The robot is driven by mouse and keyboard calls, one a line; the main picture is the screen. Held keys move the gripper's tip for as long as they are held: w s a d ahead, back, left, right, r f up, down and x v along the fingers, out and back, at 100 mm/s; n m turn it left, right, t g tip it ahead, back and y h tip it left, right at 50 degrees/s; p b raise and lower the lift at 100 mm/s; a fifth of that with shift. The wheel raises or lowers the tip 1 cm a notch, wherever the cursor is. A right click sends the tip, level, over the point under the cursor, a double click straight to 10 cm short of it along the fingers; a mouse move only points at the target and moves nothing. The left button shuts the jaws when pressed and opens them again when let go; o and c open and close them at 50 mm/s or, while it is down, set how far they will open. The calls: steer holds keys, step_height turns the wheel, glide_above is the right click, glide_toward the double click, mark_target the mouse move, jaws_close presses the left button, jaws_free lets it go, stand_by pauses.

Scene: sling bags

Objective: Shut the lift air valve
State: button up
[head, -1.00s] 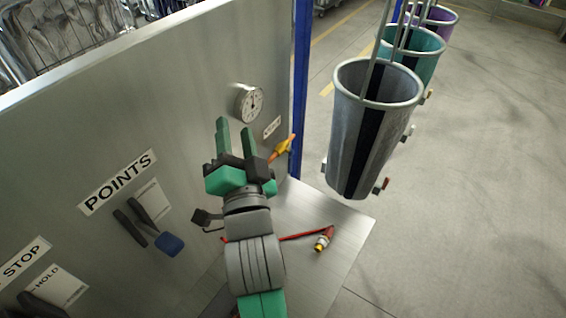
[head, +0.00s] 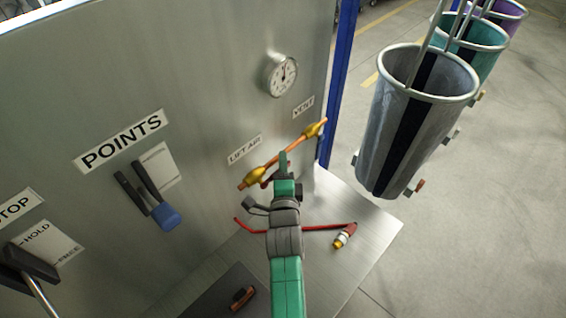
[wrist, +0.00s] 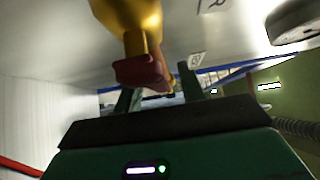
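The lift air valve (head: 255,174) is a brass body on a copper-coloured pipe, below the LIFT AIR label (head: 244,150) on the metal panel. A bit of its dark red handle shows beside my gripper (head: 284,158) in the head view; the rest is hidden. In the wrist view the brass body (wrist: 130,15) is at the top, with the red handle (wrist: 140,71) below it. My gripper's fingers (wrist: 158,92) stand apart on either side of the handle's far end. I cannot tell whether they touch it.
A second brass valve (head: 315,129) sits near the VENT label (head: 303,107), up the same pipe. A gauge (head: 281,75) is above. A blue-ended lever (head: 166,215) is left. A red hose (head: 300,228) lies on the metal shelf (head: 368,235). Hanging bags (head: 390,130) are right.

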steer(key=shift+w, duration=0.8)
steer(key=shift+c, duration=0.2)
jaws_close()
steer(key=shift+a, duration=0.1)
